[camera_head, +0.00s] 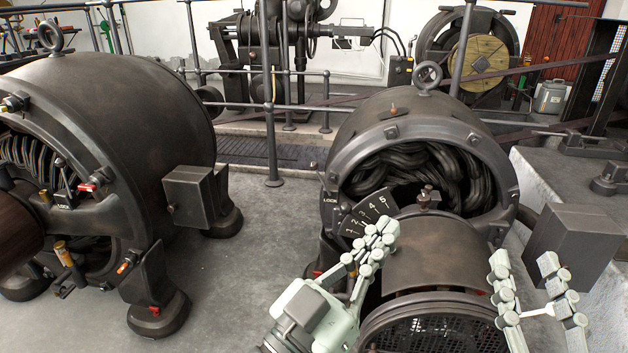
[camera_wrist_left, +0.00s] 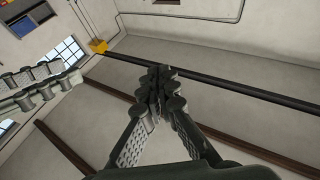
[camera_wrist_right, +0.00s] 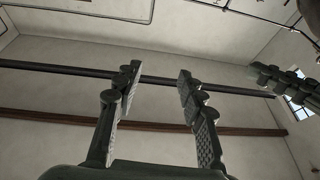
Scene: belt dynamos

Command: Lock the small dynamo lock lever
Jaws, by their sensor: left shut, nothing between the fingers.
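The small dynamo (camera_head: 400,115) stands right of centre in the head view, with a "LOCK" label (camera_head: 330,200) on the left of its front rim. A numbered plate (camera_head: 368,212) sits beside the label. I cannot clearly make out the lock lever; my left gripper and the plate cover part of that area. My left gripper (camera_head: 382,232) is shut and empty, its fingertips just in front of the plate's lower right; I cannot tell whether they touch. My right gripper (camera_head: 524,262) is open and empty, right of the dynamo's front drum (camera_head: 430,255).
A larger dynamo (camera_head: 130,95) with its own "LOCK" label and red-tipped lever (camera_head: 88,187) stands at left. A grey box (camera_head: 578,240) is close to my right gripper. Railings (camera_head: 270,110) run behind. Floor between the dynamos is clear. The wrist views show mostly walls and ceiling.

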